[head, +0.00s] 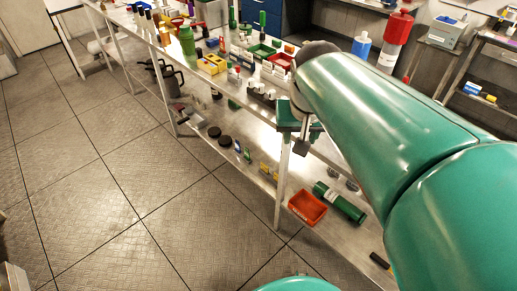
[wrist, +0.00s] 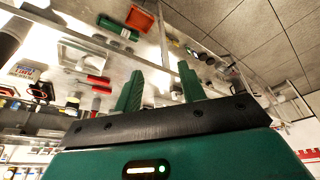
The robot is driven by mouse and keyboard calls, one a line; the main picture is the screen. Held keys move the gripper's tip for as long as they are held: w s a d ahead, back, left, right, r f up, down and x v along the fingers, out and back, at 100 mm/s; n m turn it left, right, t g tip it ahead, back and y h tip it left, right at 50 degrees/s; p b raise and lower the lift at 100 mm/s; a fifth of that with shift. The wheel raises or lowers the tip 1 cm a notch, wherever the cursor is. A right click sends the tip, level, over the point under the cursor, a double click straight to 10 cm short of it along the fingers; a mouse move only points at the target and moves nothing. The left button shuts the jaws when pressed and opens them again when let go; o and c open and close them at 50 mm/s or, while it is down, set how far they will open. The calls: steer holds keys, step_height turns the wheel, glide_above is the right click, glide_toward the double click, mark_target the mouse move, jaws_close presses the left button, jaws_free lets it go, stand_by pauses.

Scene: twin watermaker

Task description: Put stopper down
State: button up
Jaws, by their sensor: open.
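My gripper (wrist: 159,72) shows in the wrist view with its two green fingers spread apart and nothing visible held between them. In the head view my gripper (head: 298,125) is at the front edge of the steel bench (head: 222,88), partly hidden by my green arm. I cannot pick out the stopper for certain. Several small dark-topped pieces (head: 262,93) stand on the bench just left of my gripper, but they are too small to identify.
The bench top is crowded with a green bottle (head: 187,46), a yellow block (head: 212,64), and green and red trays (head: 262,51). The lower shelf holds an orange bin (head: 307,207) and a green cylinder (head: 339,202). The tiled floor (head: 95,190) at left is clear.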

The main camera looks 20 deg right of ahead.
steer(key=s+a+f+n+t+y, duration=0.1)
steer(key=s+a+n, duration=0.3)
steer(key=a, duration=0.5)
steer(key=s+f+t, duration=0.1)
steer(key=s, duration=0.1)
steer(key=shift+s+a+y, duration=0.15)
steer(key=shift+s+y, duration=0.15)
steer(key=shift+s, duration=0.1)
steer(key=shift+s, duration=0.1)
steer(key=shift+c, duration=0.4)
